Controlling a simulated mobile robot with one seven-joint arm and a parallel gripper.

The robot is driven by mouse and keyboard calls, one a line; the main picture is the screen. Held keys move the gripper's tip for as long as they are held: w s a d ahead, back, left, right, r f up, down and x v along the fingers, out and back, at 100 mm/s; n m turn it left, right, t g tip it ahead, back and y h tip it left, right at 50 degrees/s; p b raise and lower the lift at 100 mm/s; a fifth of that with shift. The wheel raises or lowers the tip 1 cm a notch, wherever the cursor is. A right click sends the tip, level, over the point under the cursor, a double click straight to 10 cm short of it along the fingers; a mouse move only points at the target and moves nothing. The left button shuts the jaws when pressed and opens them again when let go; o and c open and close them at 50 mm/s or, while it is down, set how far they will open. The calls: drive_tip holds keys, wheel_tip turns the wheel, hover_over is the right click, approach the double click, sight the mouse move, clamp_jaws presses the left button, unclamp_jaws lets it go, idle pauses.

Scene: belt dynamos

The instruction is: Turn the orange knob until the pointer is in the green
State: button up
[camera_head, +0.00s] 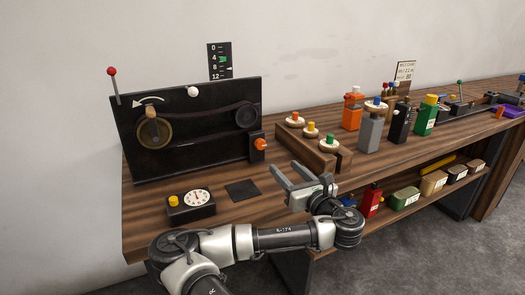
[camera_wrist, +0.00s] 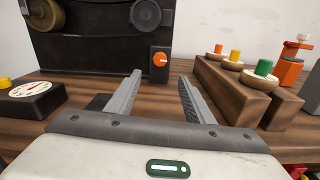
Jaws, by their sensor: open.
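The orange knob (camera_head: 260,144) sits on a small black block at the lower right of the black belt machine (camera_head: 190,120). It also shows in the wrist view (camera_wrist: 160,60), ahead of and between my fingertips. My gripper (camera_head: 283,167) is open and empty, above the bench to the right of and nearer than the knob, apart from it. A black scale board (camera_head: 215,62) on the wall carries numbers 0 to 12 and a green mark. A small white pointer (camera_head: 229,69) at its right edge appears just below the green mark, near 8.
A black box with a dial and yellow knob (camera_head: 192,203) stands at the front left of the bench. A wooden block with coloured pegs (camera_head: 310,148) stands close to the right of my gripper. A dark flat square (camera_head: 242,190) lies below the knob.

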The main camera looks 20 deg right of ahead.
sight(262, 145)
drive_tip(key=w, duration=0.5)
drive_tip(key=w+b, duration=0.1)
drive_tip(key=w, duration=0.9)
drive_tip(key=shift+w+a+b, duration=0.2)
drive_tip(key=shift+a+b, duration=0.05)
drive_tip(key=shift+b, duration=0.15)
drive_tip(key=c, duration=1)
